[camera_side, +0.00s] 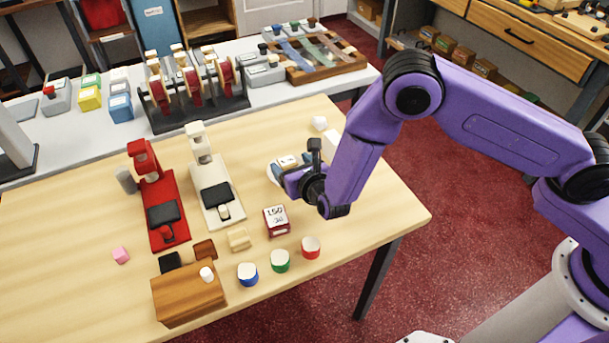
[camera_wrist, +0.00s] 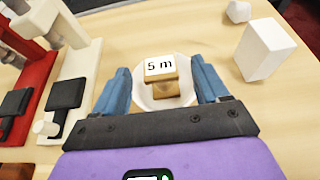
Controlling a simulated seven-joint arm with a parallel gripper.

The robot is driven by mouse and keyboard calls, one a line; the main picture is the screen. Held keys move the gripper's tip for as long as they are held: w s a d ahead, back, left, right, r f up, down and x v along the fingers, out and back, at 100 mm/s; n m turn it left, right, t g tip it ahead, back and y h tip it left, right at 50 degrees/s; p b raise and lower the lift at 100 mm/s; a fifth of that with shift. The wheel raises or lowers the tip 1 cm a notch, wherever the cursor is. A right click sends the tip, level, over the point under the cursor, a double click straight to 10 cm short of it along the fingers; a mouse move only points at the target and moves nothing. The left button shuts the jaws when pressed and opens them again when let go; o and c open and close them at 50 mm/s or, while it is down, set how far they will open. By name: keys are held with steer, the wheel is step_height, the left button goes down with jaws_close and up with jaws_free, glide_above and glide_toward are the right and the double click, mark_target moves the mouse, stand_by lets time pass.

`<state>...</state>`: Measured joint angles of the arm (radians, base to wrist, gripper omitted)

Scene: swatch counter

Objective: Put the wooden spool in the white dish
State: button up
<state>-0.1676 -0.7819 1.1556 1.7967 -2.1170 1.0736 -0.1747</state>
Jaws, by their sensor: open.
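The wooden spool (camera_wrist: 163,78), with a "5 m" label on its top, stands in the white dish (camera_wrist: 140,96) in the wrist view. In the side view the spool (camera_side: 288,161) shows only in part, and the dish (camera_side: 271,172) is mostly hidden by my gripper. My gripper (camera_wrist: 159,66) is open, with one blue finger on each side of the spool and visible gaps between the fingers and the spool. The fingers reach down around the dish area; their exact height is hard to tell.
A white block (camera_wrist: 265,49) stands right of the dish in the wrist view. A white stand (camera_side: 217,190) and a red stand (camera_side: 159,208) are to the left. A "150" labelled block (camera_side: 276,221) and several coloured-rim pots (camera_side: 310,247) lie in front.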

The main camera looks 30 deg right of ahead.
steer(key=v, duration=0.8)
steer(key=shift+r, duration=0.15)
steer(key=shift+s, duration=0.15)
steer(key=s+d+r+m+g+h, duration=0.3)
steer(key=d+r+m, duration=0.3)
steer(key=d, duration=0.3)
steer(key=s+d+r+m+g+h, duration=0.25)
steer(key=d+r+m, duration=0.25)
steer(key=d+m, duration=0.3)
steer(key=s+d+r+m+g+y, duration=0.1)
steer(key=s+d+m+g+y, duration=0.1)
steer(key=s, duration=0.5)
steer(key=s+d+r+m+g+y, duration=0.2)
steer(key=s+d+m+g, duration=0.1)
steer(key=s, duration=0.5)
steer(key=s+d+r+m+g+y, duration=0.2)
steer(key=s+d+m+g, duration=0.1)
steer(key=s, duration=0.4)
steer(key=shift+s+d+m, duration=0.3)
steer(key=shift+d+m, duration=0.05)
steer(key=shift+m, duration=0.35)
